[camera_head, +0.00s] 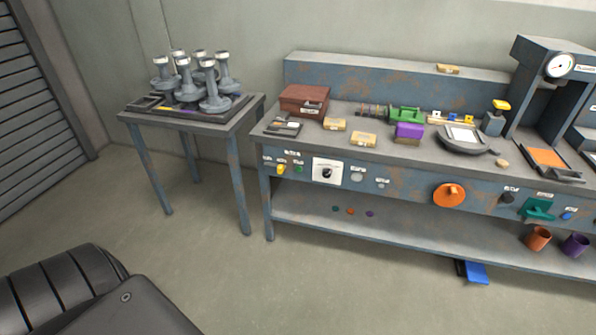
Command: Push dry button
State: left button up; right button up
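The workbench front panel (405,185) carries several controls with small labels that I cannot read, so I cannot tell which one is the dry button. A large orange handwheel (449,194) and a small blue control (567,215) are farther right. Neither of my grippers is in view.
A side table (240,122) with several grey metal pieces (211,90) stands left of the bench. A gauge press (560,66) stands at the right. A blue pedal (476,272) lies under the bench. The floor (260,285) in front is clear.

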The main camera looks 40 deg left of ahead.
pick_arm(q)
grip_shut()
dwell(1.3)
